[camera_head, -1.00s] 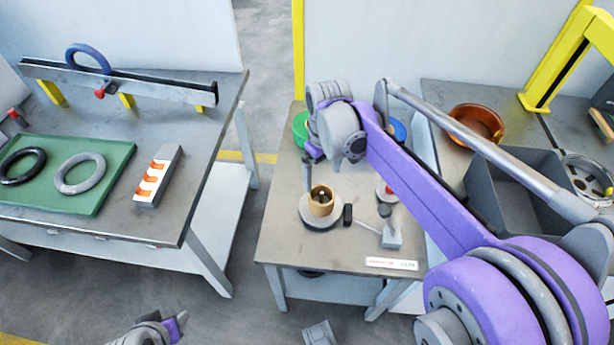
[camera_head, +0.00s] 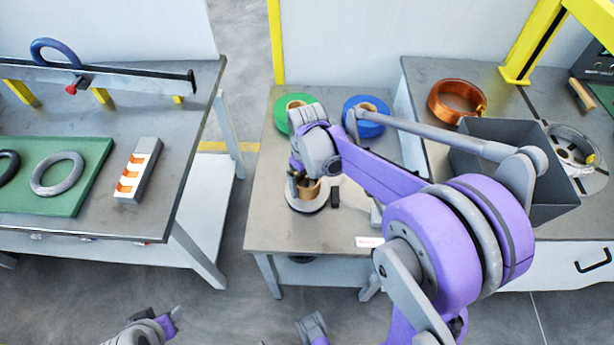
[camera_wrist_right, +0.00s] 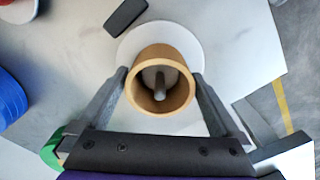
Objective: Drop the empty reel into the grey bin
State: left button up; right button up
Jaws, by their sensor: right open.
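The empty reel (camera_head: 313,190) is a bare brown cardboard core on a round pale base on the middle table. In the right wrist view the reel (camera_wrist_right: 160,108) stands around a grey spindle. My right gripper (camera_wrist_right: 163,85) is open, with one finger on each side of the reel. I cannot tell whether the fingers touch it. In the head view my right gripper (camera_head: 305,186) partly hides the reel. The grey bin (camera_head: 553,212) stands open on the right bench. My left gripper (camera_head: 165,322) is low at the bottom edge, too small to read.
A green roll (camera_head: 284,117) and a blue roll (camera_head: 371,129) stand at the back of the middle table. A copper coil (camera_head: 442,108) lies behind the bin. A small black block (camera_wrist_right: 125,14) lies beside the pale base. The left bench holds a green mat (camera_head: 84,200).

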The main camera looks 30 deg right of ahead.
jog(key=shift+c, duration=0.2)
jog(key=c, duration=1.2)
jog(key=shift+r+p, duration=3.15)
jog(key=shift+r, duration=1.65)
